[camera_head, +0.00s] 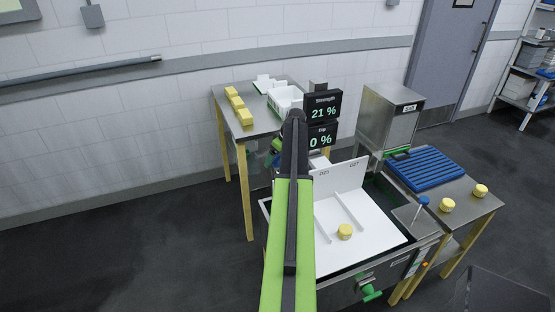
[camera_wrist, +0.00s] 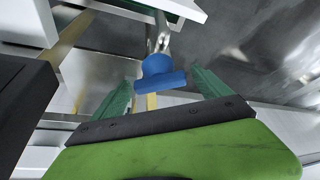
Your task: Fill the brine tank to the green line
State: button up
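The brine tank (camera_head: 352,288) is a steel basin with white panels and dividers, at the lower middle of the head view. A yellow cheese (camera_head: 344,231) rests on its white surface. I cannot make out the green line or a liquid level. A blue handle (camera_wrist: 160,75) on a metal stem shows in the wrist view. My gripper (camera_wrist: 160,82) is open, with its green fingers on either side of the blue handle; I cannot tell whether they touch it. My arm hides most of the gripper in the head view. Displays read strength 21 % (camera_head: 322,105) and dip 0 % (camera_head: 321,137).
A steel salt box (camera_head: 391,116) stands behind the tank. A blue slatted rack (camera_head: 431,169) and two cheeses (camera_head: 447,205) are on the right table. Several yellow blocks (camera_head: 238,102) lie on the left table. A green handle (camera_head: 371,292) is on the tank's front. Floor at left is clear.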

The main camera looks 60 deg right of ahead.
jog(key=c, duration=1.2)
jog(key=shift+d, duration=0.5)
jog(key=shift+c, duration=0.7)
jog(key=shift+a, duration=0.4)
jog(key=shift+a+m+h, duration=0.1)
jog(key=shift+m+h, duration=0.2)
jog(key=shift+m, duration=0.2)
jog(key=shift+m+g+h, duration=0.4)
jog(key=shift+m+h, duration=0.5)
jog(key=shift+m, duration=1.6)
jog(key=o, duration=1.4)
jog(key=shift+c, duration=0.2)
